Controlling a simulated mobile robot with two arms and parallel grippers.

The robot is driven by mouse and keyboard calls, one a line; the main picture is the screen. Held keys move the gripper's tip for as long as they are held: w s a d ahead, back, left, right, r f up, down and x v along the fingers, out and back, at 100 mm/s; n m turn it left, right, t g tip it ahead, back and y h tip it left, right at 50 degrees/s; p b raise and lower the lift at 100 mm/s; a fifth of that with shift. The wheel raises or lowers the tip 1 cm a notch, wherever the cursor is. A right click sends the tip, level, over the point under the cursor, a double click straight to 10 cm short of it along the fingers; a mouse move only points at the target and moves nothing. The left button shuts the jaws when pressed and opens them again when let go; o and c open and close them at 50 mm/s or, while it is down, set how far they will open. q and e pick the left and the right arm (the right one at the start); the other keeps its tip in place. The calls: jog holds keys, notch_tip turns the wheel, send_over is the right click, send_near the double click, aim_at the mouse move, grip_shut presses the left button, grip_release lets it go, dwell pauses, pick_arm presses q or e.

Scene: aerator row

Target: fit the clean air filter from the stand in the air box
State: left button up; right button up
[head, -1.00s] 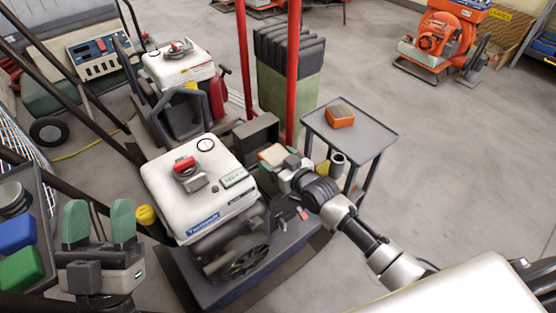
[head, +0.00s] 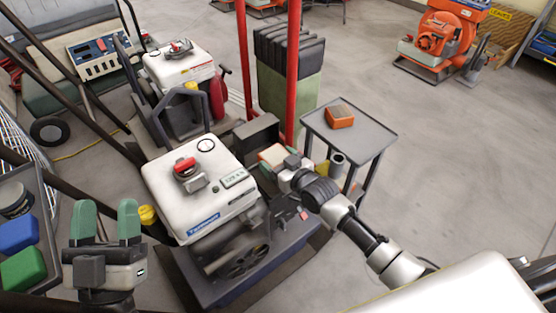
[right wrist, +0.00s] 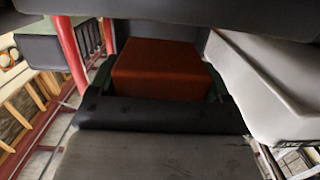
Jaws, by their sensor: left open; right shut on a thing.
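My right gripper (head: 283,160) is shut on an orange, block-shaped air filter (head: 272,153) beside the white-topped engine. The filter's orange face (right wrist: 158,70) fills the middle of the right wrist view, with dark walls close around it. I cannot tell how deep it sits in the dark air box (head: 256,134), whose black panel stands up behind it. Another orange filter with a brownish-grey top (head: 340,116) lies on the grey stand (head: 372,130). My left gripper (head: 106,220) is open and empty at the lower left, its green fingers pointing up.
The near engine's white tank (head: 190,182) is left of my right gripper, and its side (right wrist: 270,85) is close in the right wrist view. Red posts (head: 292,75) rise behind the air box. A tray with blue and green blocks (head: 22,268) is at far left.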

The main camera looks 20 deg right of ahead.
pick_arm(q)
jog(key=shift+f, duration=0.1)
pick_arm(e)
jog(key=shift+f, duration=0.25)
pick_arm(q)
jog(key=shift+w, duration=0.15)
dwell(0.3)
jog(key=shift+w+f+g, duration=0.25)
jog(key=shift+f+g, duration=0.3)
jog(key=shift+g, duration=0.15)
jog(key=shift+p, duration=0.4)
jog(key=shift+w+a+f+g+y, duration=0.1)
jog(key=shift+w+f+g+y, duration=0.1)
jog(key=shift+f+g+y, duration=0.35)
pick_arm(e)
jog(key=shift+f, duration=0.35)
jog(key=shift+f+b, duration=0.4)
jog(key=shift+b, duration=0.05)
pick_arm(q)
jog(key=r+t, duration=0.1)
jog(key=s+r+t+h, duration=0.1)
jog(key=r+t, duration=0.1)
jog(key=shift+s, duration=0.25)
